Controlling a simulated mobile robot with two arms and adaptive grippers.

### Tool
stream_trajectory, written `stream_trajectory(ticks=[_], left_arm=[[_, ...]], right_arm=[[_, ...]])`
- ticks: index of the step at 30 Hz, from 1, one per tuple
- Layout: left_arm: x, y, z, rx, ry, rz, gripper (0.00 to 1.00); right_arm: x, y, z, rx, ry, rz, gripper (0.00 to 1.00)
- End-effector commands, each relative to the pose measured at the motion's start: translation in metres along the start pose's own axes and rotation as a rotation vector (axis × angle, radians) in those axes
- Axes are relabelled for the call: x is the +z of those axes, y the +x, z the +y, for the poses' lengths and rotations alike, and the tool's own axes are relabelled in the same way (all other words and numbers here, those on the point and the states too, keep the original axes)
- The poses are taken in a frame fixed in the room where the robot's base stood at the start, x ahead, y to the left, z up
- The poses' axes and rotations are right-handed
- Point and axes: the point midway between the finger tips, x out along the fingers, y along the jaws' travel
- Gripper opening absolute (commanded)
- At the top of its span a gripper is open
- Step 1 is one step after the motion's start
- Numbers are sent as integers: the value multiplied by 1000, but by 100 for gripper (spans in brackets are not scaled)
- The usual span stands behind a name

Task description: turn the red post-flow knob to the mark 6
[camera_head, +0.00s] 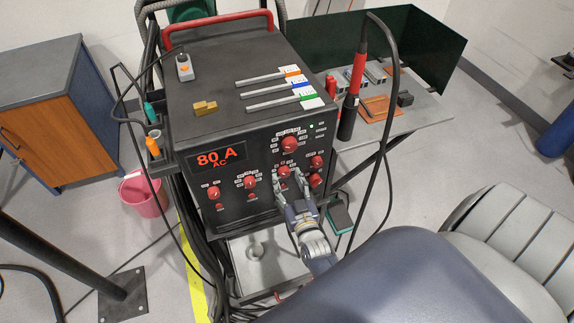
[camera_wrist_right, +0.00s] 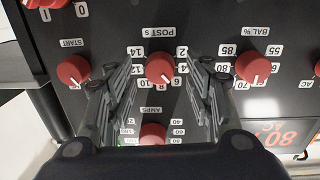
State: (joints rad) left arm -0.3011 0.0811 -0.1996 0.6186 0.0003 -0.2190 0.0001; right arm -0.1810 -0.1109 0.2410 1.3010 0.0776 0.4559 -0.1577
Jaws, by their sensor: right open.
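The red post-flow knob, labelled POST s, (camera_wrist_right: 160,68) is centred in the right wrist view. Numbers from 2 to 14 ring it, with the mark 6 (camera_wrist_right: 177,82) at its lower right. Its white pointer line faces down, around 8 and 6; I cannot tell exactly where. My right gripper (camera_wrist_right: 166,75) is open, with one finger on each side of the knob and visible gaps between. In the head view, the right gripper (camera_head: 289,181) is at the welder's front panel, partly covering the knobs there. My left gripper is out of view.
The welder (camera_head: 230,146) carries other red knobs close by: START (camera_wrist_right: 73,70), BAL % (camera_wrist_right: 253,67) and AMPS (camera_wrist_right: 152,134).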

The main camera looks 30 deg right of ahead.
Motion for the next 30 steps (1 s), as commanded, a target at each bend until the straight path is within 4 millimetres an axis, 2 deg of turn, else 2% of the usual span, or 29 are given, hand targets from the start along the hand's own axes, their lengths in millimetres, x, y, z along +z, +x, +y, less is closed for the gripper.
stream_trajectory(ticks=[6, 12, 30], left_arm=[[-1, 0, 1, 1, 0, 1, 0], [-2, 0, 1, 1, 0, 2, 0], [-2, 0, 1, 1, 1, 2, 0]], right_arm=[[0, -38, 0, 0, 0, -1, 48], [0, -59, 0, 0, 0, 0, 48], [-1, -62, 0, 0, 0, 1, 48]])
